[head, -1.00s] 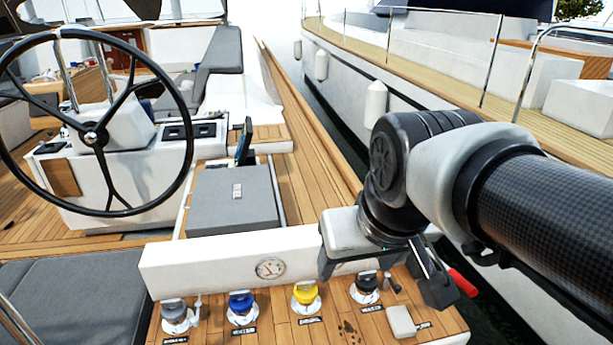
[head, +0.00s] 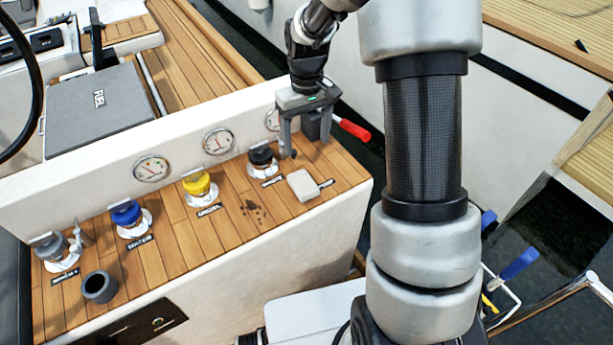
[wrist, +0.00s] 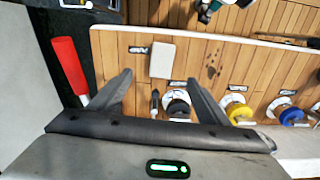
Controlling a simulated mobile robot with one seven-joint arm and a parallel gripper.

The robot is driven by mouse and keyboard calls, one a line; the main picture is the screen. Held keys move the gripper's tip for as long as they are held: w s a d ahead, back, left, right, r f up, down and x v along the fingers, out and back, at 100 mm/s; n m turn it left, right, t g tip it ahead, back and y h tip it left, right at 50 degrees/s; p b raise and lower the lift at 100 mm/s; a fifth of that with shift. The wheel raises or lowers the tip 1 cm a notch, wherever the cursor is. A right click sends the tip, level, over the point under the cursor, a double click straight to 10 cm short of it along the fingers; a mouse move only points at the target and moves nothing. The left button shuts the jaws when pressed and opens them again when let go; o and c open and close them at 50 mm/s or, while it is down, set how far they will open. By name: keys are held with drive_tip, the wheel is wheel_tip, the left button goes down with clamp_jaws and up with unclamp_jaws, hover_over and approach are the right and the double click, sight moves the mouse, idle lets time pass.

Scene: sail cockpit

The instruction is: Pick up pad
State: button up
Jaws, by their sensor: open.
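The pad looks to be the small pale beige block (head: 303,185) lying flat on the wooden panel, right of the black-capped fitting (head: 262,158). It also shows in the wrist view (wrist: 163,58), just beyond the gap between the fingers. My gripper (head: 306,147) is open and empty, fingers pointing down, over the back right of the panel behind the pad. In the wrist view, the gripper (wrist: 160,80) has one finger on each side of the black-capped fitting's lever. Contact with the panel cannot be told.
A red handle (head: 354,130) sticks out beside the gripper. Yellow-capped (head: 200,186) and blue-capped (head: 128,216) fittings stand left of the pad. A grey cup (head: 99,288) is at the front left. A white coaming with gauges (head: 151,168) rises behind. The panel left of the pad has dark stains.

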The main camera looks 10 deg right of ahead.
drive_tip(key=b, duration=0.1)
hover_over(304, 183)
drive_tip(key=f, duration=1)
drive_tip(key=shift+s+d, duration=0.2)
drive_tip(key=shift+d, duration=0.05)
drive_tip(key=shift+w+a+f+b, duration=0.15)
drive_tip(key=shift+f+b, duration=0.1)
drive_tip(key=shift+f, duration=1.25)
drive_tip(key=shift+w+a+f+b, duration=0.1)
drive_tip(key=shift+a+f+b, duration=0.1)
drive_tip(key=shift+f, duration=1.25)
drive_tip(key=shift+c, duration=0.4)
drive_tip(key=c, duration=1.1)
